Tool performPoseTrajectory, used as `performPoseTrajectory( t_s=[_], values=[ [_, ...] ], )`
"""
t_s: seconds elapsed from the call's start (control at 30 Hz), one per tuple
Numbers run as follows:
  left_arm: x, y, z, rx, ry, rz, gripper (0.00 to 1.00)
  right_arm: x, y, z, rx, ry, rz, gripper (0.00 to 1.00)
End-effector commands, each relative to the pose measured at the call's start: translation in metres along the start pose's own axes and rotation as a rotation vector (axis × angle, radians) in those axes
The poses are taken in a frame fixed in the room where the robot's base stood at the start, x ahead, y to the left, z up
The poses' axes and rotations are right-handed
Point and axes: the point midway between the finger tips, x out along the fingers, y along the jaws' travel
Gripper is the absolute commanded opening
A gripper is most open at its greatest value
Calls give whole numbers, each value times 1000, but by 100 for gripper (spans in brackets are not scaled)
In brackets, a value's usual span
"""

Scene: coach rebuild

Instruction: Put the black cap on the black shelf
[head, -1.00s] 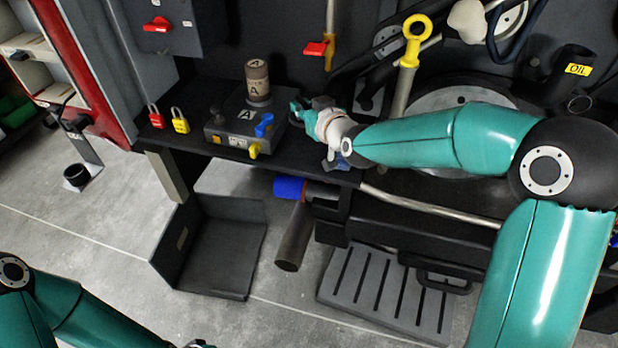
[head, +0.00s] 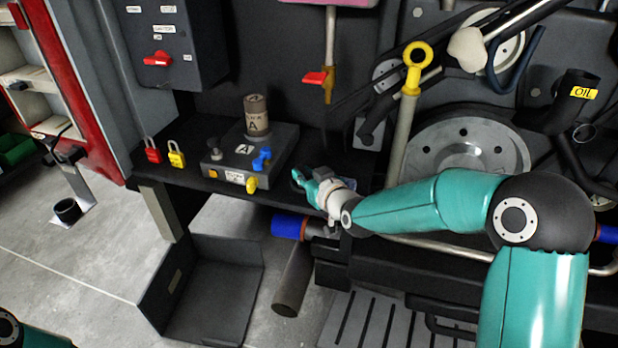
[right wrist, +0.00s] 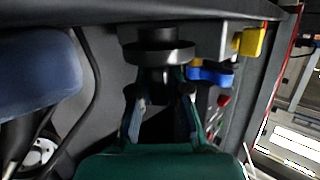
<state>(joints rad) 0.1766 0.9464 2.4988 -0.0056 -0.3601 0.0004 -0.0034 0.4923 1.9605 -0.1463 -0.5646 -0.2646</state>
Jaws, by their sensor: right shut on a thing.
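My right gripper (head: 302,180) is at the front edge of the black shelf (head: 315,152), to the right of the grey box marked A. In the right wrist view my right gripper (right wrist: 162,110) is shut on a dark round thing with a wide rim, which I take for the black cap (right wrist: 160,53). The cap is hard to make out in the head view, dark against dark. I cannot tell whether it touches the shelf. My left gripper is not in view; only a bit of the left arm shows at the bottom left.
The grey box (head: 225,163) with blue and yellow handles stands on the shelf, with a brown cylinder (head: 256,115) on it. Red (head: 152,152) and yellow (head: 176,157) padlocks are at the left. A blue-ended pipe (head: 288,227) lies below the shelf edge.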

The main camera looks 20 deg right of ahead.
Motion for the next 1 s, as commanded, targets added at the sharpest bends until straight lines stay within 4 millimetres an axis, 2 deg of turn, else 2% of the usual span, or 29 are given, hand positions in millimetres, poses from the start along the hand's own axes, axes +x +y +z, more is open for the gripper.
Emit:
performPoseTrajectory(
  t_s=[0.07,0.37,0.4,0.53,0.9,1.0],
  values=[
    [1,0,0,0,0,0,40,2,0,6,0,0,0,0],
    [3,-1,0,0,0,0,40,2,0,8,0,1,1,0],
    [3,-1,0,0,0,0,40,2,0,7,0,1,1,19],
    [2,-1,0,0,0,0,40,2,1,7,0,1,1,40],
    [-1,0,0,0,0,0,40,1,1,4,1,1,2,41],
    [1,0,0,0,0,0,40,-8,2,5,0,2,3,41]
  ],
)
